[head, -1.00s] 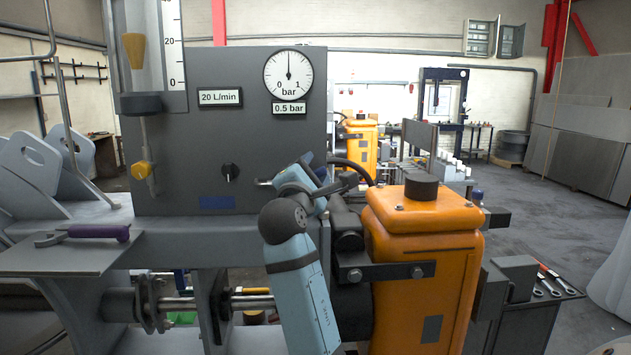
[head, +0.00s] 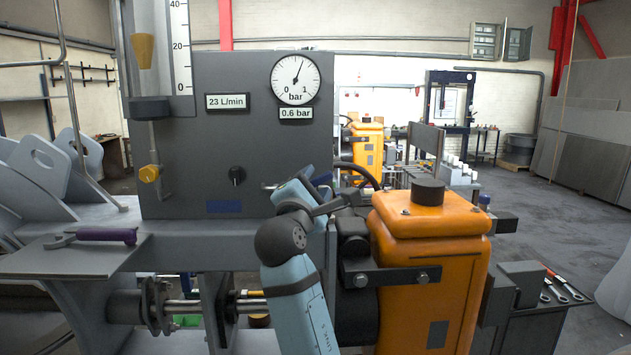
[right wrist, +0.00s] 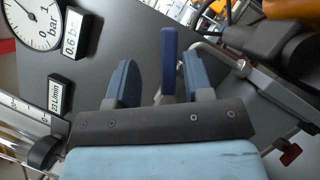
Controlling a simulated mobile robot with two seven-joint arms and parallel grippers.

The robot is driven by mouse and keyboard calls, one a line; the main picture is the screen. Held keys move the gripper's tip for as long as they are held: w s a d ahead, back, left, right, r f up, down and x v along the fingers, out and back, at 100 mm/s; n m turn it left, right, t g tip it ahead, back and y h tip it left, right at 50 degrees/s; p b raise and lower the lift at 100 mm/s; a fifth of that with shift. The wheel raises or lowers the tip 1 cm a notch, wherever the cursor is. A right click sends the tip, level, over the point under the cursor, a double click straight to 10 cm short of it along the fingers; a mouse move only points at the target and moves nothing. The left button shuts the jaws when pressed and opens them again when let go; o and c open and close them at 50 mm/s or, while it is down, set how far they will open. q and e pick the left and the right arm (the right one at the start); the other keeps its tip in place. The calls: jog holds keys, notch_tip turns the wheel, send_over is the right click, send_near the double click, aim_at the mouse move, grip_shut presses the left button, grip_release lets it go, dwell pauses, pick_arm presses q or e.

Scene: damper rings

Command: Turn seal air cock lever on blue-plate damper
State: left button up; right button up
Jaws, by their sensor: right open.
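The grey panel (head: 270,140) carries a small blue plate (head: 224,206) low on its face. A dark blue cock lever (right wrist: 169,55) shows in the right wrist view, standing out from a metal pipe fitting. My right gripper (right wrist: 157,75) is open, with one blue-grey finger on each side of the lever; I cannot tell whether either touches it. In the head view my right arm hides most of the gripper and fitting at the panel's lower right. My left gripper is not in view.
The round gauge (head: 295,79) and 0.6 bar display (head: 295,113) sit high on the panel, with the 23 L/min display (head: 227,101) at left. The orange housing (head: 428,255) stands close right of my arm.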

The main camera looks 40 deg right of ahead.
jog(key=v, duration=0.4)
jog(key=shift+a, duration=0.1)
dwell(0.5)
